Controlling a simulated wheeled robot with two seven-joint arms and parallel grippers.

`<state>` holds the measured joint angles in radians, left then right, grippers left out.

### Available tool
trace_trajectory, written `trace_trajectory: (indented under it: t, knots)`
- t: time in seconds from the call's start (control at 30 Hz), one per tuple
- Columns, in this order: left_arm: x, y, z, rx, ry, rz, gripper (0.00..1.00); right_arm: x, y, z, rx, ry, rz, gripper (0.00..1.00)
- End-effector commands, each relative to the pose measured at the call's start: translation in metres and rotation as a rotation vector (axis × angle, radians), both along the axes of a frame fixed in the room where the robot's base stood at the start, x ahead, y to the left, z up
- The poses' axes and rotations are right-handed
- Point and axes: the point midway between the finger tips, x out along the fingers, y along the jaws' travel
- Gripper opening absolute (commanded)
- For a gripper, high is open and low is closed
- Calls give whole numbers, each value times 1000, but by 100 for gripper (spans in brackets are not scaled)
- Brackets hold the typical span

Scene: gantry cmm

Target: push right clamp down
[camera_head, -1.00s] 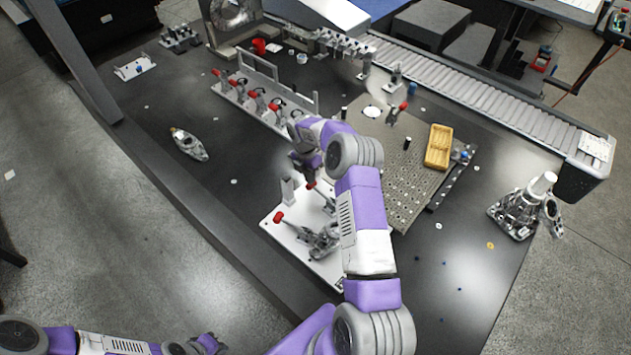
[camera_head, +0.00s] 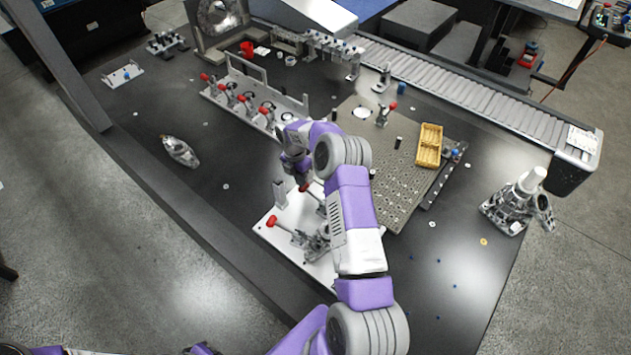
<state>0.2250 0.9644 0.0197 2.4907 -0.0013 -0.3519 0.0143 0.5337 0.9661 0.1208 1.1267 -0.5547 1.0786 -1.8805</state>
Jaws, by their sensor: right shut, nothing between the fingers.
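A white fixture plate (camera_head: 264,228) lies on the dark table and carries two toggle clamps with red-tipped handles. The nearer left clamp's red tip (camera_head: 272,221) points left, and its metal body (camera_head: 310,241) sits on the plate. The right clamp's red tip (camera_head: 305,187) shows just below my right gripper (camera_head: 300,180); most of this clamp is hidden behind my arm. My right gripper is shut and empty, pointing down close to that tip; I cannot tell if they touch. Only a sliver of my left gripper (camera_head: 203,350) shows at the bottom edge.
A grey upright block (camera_head: 279,193) stands on the plate near my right gripper. Behind it is a rail fixture (camera_head: 265,77) with several red-tipped clamps. A perforated plate (camera_head: 405,195) with a yellow tray (camera_head: 428,146) lies right. The table's left front is mostly clear.

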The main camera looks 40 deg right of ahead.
Motion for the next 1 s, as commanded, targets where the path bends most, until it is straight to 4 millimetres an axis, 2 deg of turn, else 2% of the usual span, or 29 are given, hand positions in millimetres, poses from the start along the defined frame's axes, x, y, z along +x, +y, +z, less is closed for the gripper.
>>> trace_trajectory:
  t: [0.17,0.4,0.53,0.7,1.0]
  knots:
    - [0,0,23,0,0,0,0,4,-3,42,-6,-9,-4,0]
    - [0,0,21,0,0,0,0,16,-2,94,-9,-12,-5,0]
    - [0,0,23,0,0,0,0,20,-2,117,-9,-11,-6,0]
    - [0,0,24,0,0,0,0,23,-2,133,-9,-9,-5,0]
    - [0,0,24,0,0,0,0,23,-2,136,-10,-8,-6,0]
